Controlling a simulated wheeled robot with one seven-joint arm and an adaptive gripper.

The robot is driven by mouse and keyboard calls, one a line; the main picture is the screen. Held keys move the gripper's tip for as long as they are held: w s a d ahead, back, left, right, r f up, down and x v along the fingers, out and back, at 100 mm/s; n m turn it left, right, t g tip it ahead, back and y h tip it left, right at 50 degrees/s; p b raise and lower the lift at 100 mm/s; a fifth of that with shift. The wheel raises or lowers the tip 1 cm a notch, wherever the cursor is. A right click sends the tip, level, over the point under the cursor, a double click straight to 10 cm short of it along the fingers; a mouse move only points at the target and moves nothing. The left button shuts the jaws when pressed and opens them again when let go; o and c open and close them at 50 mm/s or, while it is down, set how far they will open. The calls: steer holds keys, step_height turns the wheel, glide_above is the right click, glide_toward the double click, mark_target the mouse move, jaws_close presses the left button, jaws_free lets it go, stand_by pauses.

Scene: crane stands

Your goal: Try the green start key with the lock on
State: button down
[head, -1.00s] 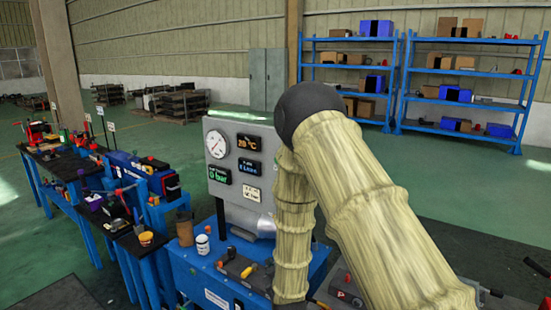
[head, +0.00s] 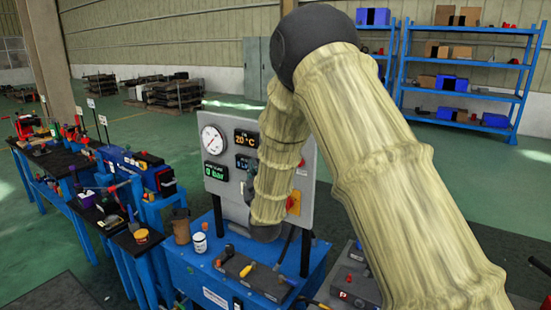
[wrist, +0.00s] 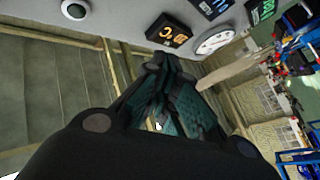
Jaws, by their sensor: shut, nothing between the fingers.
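A grey panel (head: 222,188) with a gauge and lit displays stands on a blue bench. In the wrist view, a round dark green button in a pale ring (wrist: 75,10) sits on the panel near the top left; it looks like the green start key. A yellow piece with red on it (head: 294,203) is on the panel's right side; I cannot tell whether it is the lock. My gripper (wrist: 160,65) is shut and empty in the wrist view, its fingertips below the panel's lit display in the picture. My arm covers part of the panel in the head view.
The blue bench (head: 190,265) carries a white jar (head: 199,243), a brown cup (head: 181,228) and a dark tray with a yellow-handled tool (head: 248,269). Other work tables stand at the left. Blue shelves (head: 470,60) are at the back right, with open green floor before them.

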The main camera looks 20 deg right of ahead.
steer(key=shift+d, duration=0.15)
steer(key=w+d, duration=0.5)
steer(key=d, duration=0.1)
steer(key=shift+w+d+p, duration=0.2)
steer(key=shift+d+p, duration=0.15)
steer(key=shift+p, duration=0.05)
steer(key=shift+w+d+f, duration=0.1)
steer(key=shift+d, duration=0.05)
stand_by(1.5)
steer(key=shift+w+d+b, duration=0.15)
steer(key=shift+d+b, duration=0.05)
steer(key=shift+b, duration=0.15)
steer(key=shift+w+d+b, duration=0.3)
steer(key=shift+d, duration=0.05)
stand_by(1.1)
steer(key=shift+s+a, duration=0.1)
stand_by(0.3)
steer(key=shift+s+a, duration=0.5)
steer(key=shift+a, duration=0.1)
steer(key=shift+b, duration=0.3)
